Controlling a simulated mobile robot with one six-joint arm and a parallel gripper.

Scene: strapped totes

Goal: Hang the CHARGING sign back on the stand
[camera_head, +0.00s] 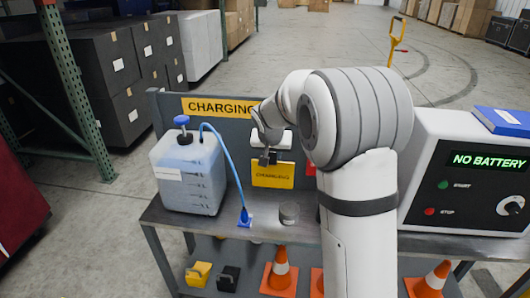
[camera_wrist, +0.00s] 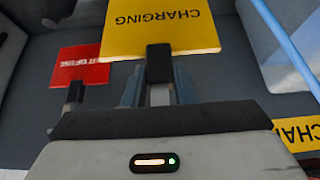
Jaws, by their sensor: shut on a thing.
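The yellow CHARGING sign (camera_head: 272,176) is upright in front of the grey back panel (camera_head: 228,135) of the bench. My gripper (camera_head: 267,157) is shut on the sign's top edge. In the wrist view the sign (camera_wrist: 160,28) appears upside down, with a dark fingertip of my gripper (camera_wrist: 160,64) over its edge. I cannot tell whether the sign touches the panel. A red sign (camera_wrist: 80,70), partly readable as "OUT OF USE", hangs beside it; in the head view my arm hides most of it. Any hook behind the sign is hidden.
A translucent jug (camera_head: 188,172) with a blue hose stands left on the bench (camera_head: 175,215). A small grey cylinder (camera_head: 289,212) sits below the sign. A white charger box (camera_head: 440,170) reading "NO BATTERY" stands right. Orange cones (camera_head: 280,271) are on the lower shelf.

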